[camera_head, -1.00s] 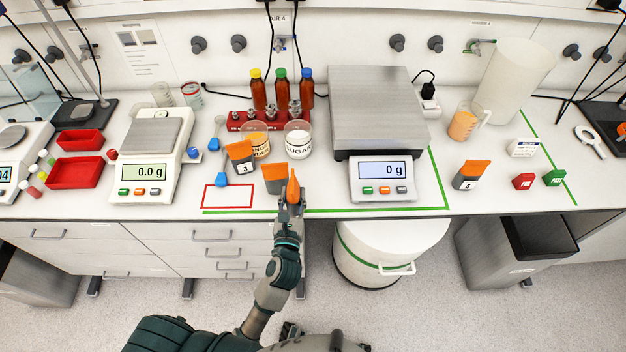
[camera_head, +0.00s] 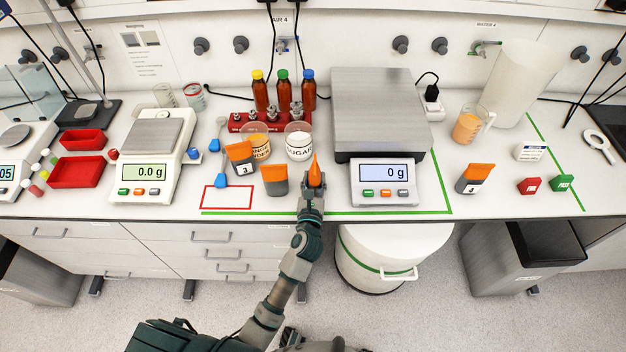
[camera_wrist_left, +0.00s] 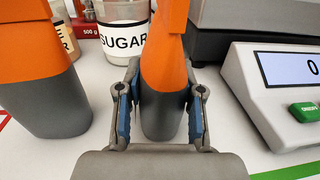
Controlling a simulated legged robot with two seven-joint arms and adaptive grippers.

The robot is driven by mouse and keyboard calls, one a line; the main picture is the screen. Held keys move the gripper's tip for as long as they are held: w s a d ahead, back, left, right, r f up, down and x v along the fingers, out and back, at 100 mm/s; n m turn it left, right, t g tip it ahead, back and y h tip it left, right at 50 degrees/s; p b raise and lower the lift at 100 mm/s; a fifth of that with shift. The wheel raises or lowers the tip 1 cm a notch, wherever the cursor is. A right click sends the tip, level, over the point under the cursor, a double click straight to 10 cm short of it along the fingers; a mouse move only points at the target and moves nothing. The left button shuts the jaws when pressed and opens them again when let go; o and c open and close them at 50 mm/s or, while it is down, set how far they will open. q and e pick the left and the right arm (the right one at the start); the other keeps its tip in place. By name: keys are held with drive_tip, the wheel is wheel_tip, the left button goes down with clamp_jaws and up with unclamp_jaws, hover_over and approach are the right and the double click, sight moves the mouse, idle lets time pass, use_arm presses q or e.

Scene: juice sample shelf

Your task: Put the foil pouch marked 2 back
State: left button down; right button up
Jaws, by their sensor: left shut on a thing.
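My left gripper (camera_head: 312,188) is shut on an orange and grey foil pouch (camera_head: 314,169) at the bench's front, left of the large scale. In the left wrist view the pouch (camera_wrist_left: 165,75) is upright between the blue-padded fingers. No number shows on it, and I cannot tell whether its bottom touches the bench. A similar pouch (camera_head: 274,180) stands just left of it, its mark not visible. The pouch marked 3 (camera_head: 241,158) stands behind that one. Another pouch (camera_head: 475,178), seemingly marked 4, stands right of the large scale. My right gripper is not in view.
The sugar jar (camera_head: 299,146) stands behind the held pouch. The large scale (camera_head: 383,195) reads 0 g. A red outlined rectangle (camera_head: 227,198) lies empty at left, by the small scale (camera_head: 143,172). A green line marks the bench front.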

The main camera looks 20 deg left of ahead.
use_arm(q)
drive_tip(key=shift+d, duration=0.1)
drive_tip(key=c, duration=1.2)
unclamp_jaws()
drive_tip(key=shift+f, duration=0.1)
drive_tip(key=o, duration=0.5)
drive_tip(key=shift+a, duration=1.05)
drive_tip(key=shift+d, duration=0.15)
drive_tip(key=s+d, duration=0.1)
drive_tip(key=s, duration=0.1)
drive_tip(key=s+d, duration=0.1)
drive_tip(key=s, duration=0.4)
drive_tip(key=shift+d, duration=0.4)
drive_tip(key=shift+s+d+b, duration=0.15)
drive_tip(key=shift+s+b, duration=0.05)
drive_tip(key=shift+s, duration=1)
drive_tip(key=shift+s+d+b, duration=0.1)
drive_tip(key=shift+s+b, duration=0.05)
drive_tip(key=shift+s, duration=1.05)
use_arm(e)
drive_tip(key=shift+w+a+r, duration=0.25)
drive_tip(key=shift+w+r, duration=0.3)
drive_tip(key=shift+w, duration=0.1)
